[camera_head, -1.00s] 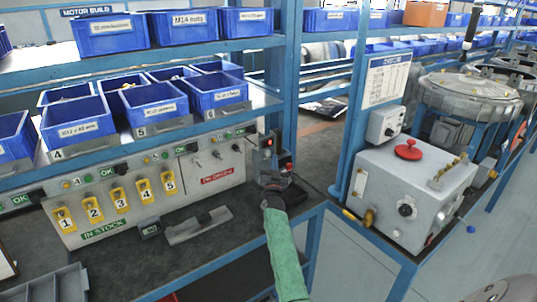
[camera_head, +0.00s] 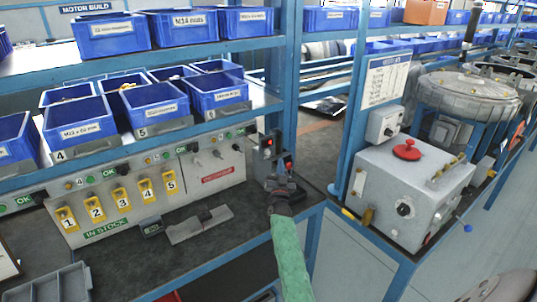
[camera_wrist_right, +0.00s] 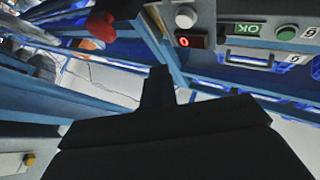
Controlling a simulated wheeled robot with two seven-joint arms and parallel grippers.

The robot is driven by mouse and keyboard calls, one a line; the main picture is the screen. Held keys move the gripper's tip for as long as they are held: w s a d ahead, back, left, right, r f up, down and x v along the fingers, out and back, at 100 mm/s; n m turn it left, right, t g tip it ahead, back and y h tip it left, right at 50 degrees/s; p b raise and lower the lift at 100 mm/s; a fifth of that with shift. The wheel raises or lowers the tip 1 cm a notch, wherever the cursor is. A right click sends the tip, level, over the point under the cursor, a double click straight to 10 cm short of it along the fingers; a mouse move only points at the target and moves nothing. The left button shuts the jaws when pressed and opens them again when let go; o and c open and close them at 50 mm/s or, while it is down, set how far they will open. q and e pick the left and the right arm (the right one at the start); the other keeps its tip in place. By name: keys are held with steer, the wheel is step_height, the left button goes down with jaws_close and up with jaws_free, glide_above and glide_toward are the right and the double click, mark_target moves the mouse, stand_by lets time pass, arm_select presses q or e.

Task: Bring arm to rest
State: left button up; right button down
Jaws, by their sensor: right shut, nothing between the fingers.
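My right arm (camera_head: 290,262), in a green sleeve, reaches up from the bottom of the head view. Its dark gripper (camera_head: 281,184) is shut and empty. In the head view it shows in front of the small control box (camera_head: 265,150) at the bench's right end; I cannot tell the exact gap. In the right wrist view the shut fingers (camera_wrist_right: 157,88) point away from the camera, with nothing held. My left gripper is not in view.
The grey machine box (camera_head: 405,190) with a red knob (camera_head: 406,150) stands to the right. A blue shelf post (camera_head: 290,80) rises behind the gripper. Blue bins (camera_head: 81,122) fill the shelves at left. A grey bracket (camera_head: 200,225) lies on the dark bench top (camera_head: 130,260).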

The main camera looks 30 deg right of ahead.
stand_by(0.3)
